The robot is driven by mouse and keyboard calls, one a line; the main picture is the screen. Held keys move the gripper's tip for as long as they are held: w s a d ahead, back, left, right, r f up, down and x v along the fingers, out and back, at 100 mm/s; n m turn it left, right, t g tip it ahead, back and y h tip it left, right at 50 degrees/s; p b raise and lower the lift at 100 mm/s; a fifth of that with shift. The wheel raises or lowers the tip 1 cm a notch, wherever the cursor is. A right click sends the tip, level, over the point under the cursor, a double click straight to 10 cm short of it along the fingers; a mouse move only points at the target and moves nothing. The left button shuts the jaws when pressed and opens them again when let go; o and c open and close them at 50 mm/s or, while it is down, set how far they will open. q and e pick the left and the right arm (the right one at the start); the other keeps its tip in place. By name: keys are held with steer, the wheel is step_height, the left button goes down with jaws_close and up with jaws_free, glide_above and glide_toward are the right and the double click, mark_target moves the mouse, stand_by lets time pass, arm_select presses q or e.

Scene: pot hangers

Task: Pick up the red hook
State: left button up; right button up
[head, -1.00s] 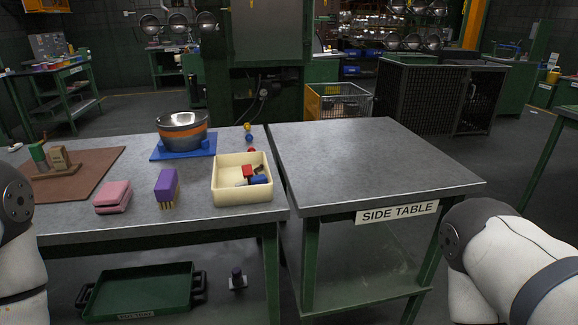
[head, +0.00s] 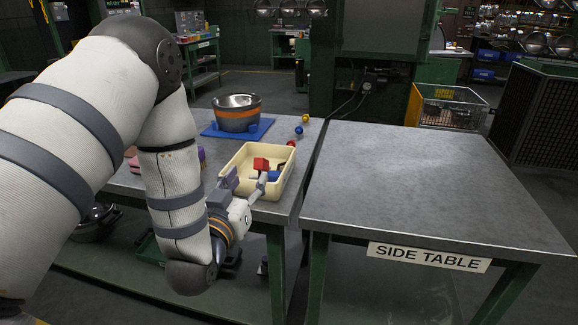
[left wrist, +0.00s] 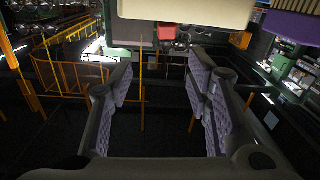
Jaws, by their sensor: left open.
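The red hook (head: 261,164) lies in a cream tray (head: 240,153) near the right end of the left table, beside a blue piece (head: 275,174). Its full shape is too small to tell. My left gripper (head: 246,181) is at the tray's near side, in front of the red hook, and partly covers the tray. In the left wrist view my left gripper (left wrist: 158,72) is open with nothing between its fingers. The cream tray (left wrist: 190,8) shows at the top of that view. My right gripper is not in view.
A metal bowl with an orange band (head: 238,112) stands on a blue mat (head: 209,131) behind the tray. Small balls (head: 305,118) lie to its right. The side table (head: 430,185) is bare. My left arm hides much of the left table.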

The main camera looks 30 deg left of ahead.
mark_target(258, 160)
arm_select(q)
steer(key=x, duration=0.3)
steer(key=f+b+x, duration=0.1)
steer(key=x, duration=0.3)
steer(key=a+x, duration=0.1)
steer(key=x, duration=0.3)
steer(key=shift+w+a+f, duration=0.1)
steer(key=shift+f, duration=0.1)
steer(key=shift+w+r, duration=0.1)
steer(key=shift+w, duration=0.05)
jaws_close()
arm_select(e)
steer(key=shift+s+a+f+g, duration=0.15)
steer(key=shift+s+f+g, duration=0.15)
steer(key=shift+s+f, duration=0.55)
